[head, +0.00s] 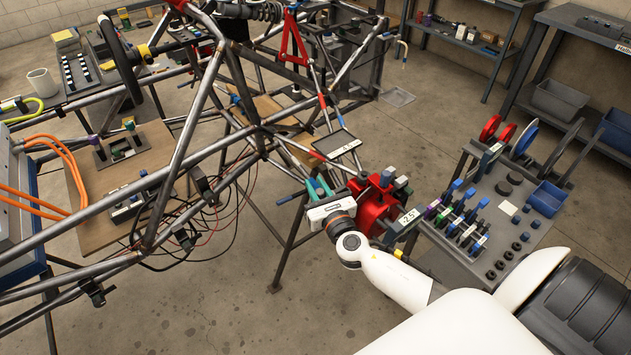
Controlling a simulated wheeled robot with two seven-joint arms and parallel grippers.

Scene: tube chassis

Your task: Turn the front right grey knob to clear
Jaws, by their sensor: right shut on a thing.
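My right gripper (316,187) reaches in from the lower right, with teal fingers at the front corner of the tube chassis (205,120). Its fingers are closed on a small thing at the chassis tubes. That thing is mostly hidden by the fingers, so I cannot tell its shape or which way it is turned. I cannot clearly make out the front right grey knob. A red fixture (376,203) with dark grey blocks on top stands just right of the gripper, with a "-2.5°" label (410,217). My left gripper is not in view.
A small dark display (336,144) sits just above the gripper. A blue handle (290,198) sticks out to its left. Cables (213,205) hang from the chassis. A grey tool cart (520,235) with several clamps stands at right. The floor (330,300) in front is clear.

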